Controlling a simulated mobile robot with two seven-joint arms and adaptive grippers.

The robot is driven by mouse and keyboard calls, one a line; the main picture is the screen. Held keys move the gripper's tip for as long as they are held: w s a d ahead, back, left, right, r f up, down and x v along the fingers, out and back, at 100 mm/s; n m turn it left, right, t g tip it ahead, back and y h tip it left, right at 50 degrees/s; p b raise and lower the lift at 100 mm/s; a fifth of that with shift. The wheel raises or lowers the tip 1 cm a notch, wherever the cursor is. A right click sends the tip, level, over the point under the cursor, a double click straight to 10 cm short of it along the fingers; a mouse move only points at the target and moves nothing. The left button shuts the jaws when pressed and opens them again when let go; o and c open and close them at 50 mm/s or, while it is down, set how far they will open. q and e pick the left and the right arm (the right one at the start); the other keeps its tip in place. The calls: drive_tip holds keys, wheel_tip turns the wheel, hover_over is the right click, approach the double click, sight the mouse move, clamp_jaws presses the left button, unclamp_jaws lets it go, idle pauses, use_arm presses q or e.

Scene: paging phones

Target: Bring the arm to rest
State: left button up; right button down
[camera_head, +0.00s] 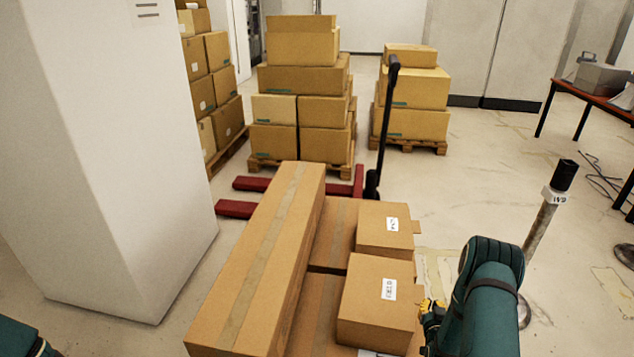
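My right arm, dark green, comes in at the lower right and bends at its top. My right gripper (431,316) shows only in part, as a small yellow and black piece between the arm and the labelled boxes. I cannot tell whether it is open or shut, or whether it touches the box beside it. At the lower left corner only a small dark green part of my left arm shows. My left gripper is outside the picture.
A long carton (262,260), a small labelled box (384,229) and a larger labelled box (375,303) lie close in front. A white pillar (120,150) stands left, a metal post (545,215) right. A red pallet jack (240,208) and stacked boxes (305,80) are behind. Floor is open at right.

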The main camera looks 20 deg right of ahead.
sight(390, 327)
drive_tip(key=w+a+y, duration=0.1)
drive_tip(key=a, duration=0.2)
drive_tip(key=w+a+g+y, duration=0.1)
drive_tip(key=a, duration=0.3)
drive_tip(key=w+a+f+y, duration=0.1)
drive_tip(key=a, duration=0.3)
drive_tip(key=shift+w+a+n+g+y, duration=0.1)
drive_tip(key=shift+a+n+g+y, duration=0.2)
drive_tip(key=shift+y, duration=0.1)
drive_tip(key=a+n+g+y, duration=0.1)
drive_tip(key=a+g+y, duration=0.15)
drive_tip(key=a, duration=0.95)
drive_tip(key=s+a+r+n+g+y, duration=0.2)
drive_tip(key=s+a+g+y, duration=0.1)
drive_tip(key=s+a, duration=0.5)
drive_tip(key=s+a+r+n+g+y, duration=0.2)
drive_tip(key=s+a, duration=0.6)
drive_tip(key=a, duration=0.6)
drive_tip(key=shift+r+g+y, duration=0.65)
drive_tip(key=shift+r+g, duration=0.05)
drive_tip(key=shift+g, duration=0.15)
